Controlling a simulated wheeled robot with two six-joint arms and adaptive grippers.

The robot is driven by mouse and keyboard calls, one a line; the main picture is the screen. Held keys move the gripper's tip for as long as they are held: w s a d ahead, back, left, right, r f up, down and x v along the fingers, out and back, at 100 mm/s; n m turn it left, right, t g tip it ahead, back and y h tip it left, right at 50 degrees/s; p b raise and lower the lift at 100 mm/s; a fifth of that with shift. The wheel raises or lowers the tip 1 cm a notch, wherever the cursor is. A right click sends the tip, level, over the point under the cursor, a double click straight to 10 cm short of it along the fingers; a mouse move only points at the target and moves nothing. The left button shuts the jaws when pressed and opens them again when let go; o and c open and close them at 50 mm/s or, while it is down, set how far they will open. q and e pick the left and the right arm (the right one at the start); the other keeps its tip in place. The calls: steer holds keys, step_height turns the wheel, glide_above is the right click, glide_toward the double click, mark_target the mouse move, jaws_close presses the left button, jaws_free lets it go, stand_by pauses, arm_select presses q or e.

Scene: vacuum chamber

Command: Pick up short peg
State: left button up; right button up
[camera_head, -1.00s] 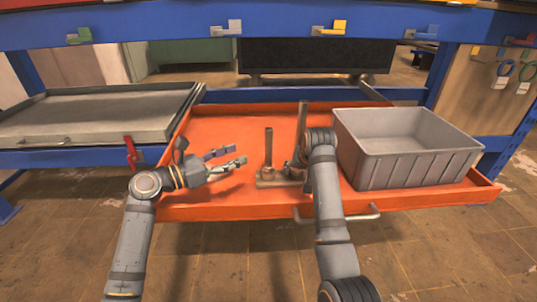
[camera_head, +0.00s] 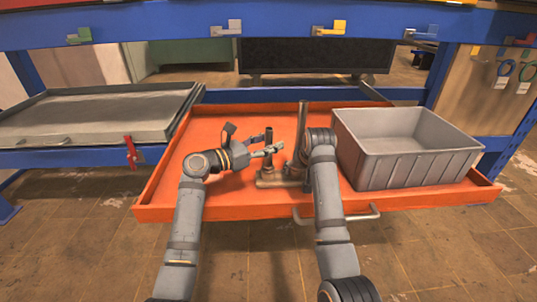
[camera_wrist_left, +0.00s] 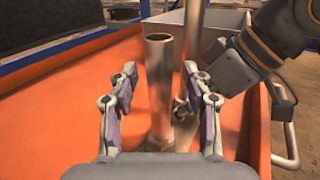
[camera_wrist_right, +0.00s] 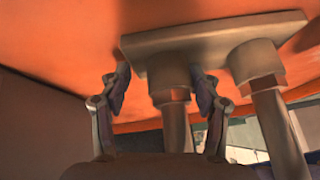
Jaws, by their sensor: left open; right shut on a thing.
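The short peg (camera_head: 268,135) stands upright on a small base plate (camera_head: 268,183) in the orange tray. My left gripper (camera_head: 266,150) is open around it; in the left wrist view the short peg (camera_wrist_left: 160,95) stands between the two fingers, and I see no clear contact. The tall peg (camera_head: 302,120) stands on the same plate, to the right of the short one. My right gripper (camera_wrist_right: 172,88) is shut on the tall peg (camera_wrist_right: 173,110) low down, near its collar. In that view the short peg (camera_wrist_right: 268,95) stands to the right, outside the fingers.
The orange tray (camera_head: 220,205) has a raised rim and a front handle (camera_head: 340,215). A grey bin (camera_head: 415,165) stands on its right side, close to my right arm. A grey drawer (camera_head: 90,115) lies to the left. The tray's left part is clear.

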arm_select(q)
steer(key=shift+c, duration=0.4)
jaws_close()
step_height(320, 180, up, 10)
steer(key=shift+r, duration=0.1)
arm_select(e)
steer(key=o, duration=1.5)
steer(key=shift+c, duration=0.2)
steer(key=v, duration=1.2)
